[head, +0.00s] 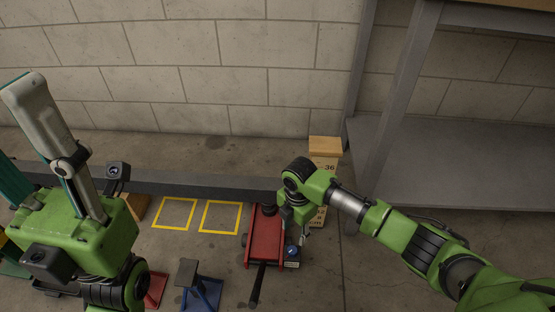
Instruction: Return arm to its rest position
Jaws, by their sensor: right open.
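My right arm comes in from the right and bends down at the wrist. My right gripper (302,237) points down at the floor, at the right side of a red floor jack (266,232), and is open. A small blue-topped item (292,252) shows just below the fingers. I cannot tell whether they touch it. I see nothing held between the fingers. My left arm (82,232) is folded up at the left, and its gripper does not show.
A grey beam (190,184) runs along the floor by the wall. Two yellow squares (220,217) are marked before it. A blue stand (204,290) and a red stand (155,291) are at the front. A wooden post (325,147) and a grey bench (450,160) stand behind my right arm.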

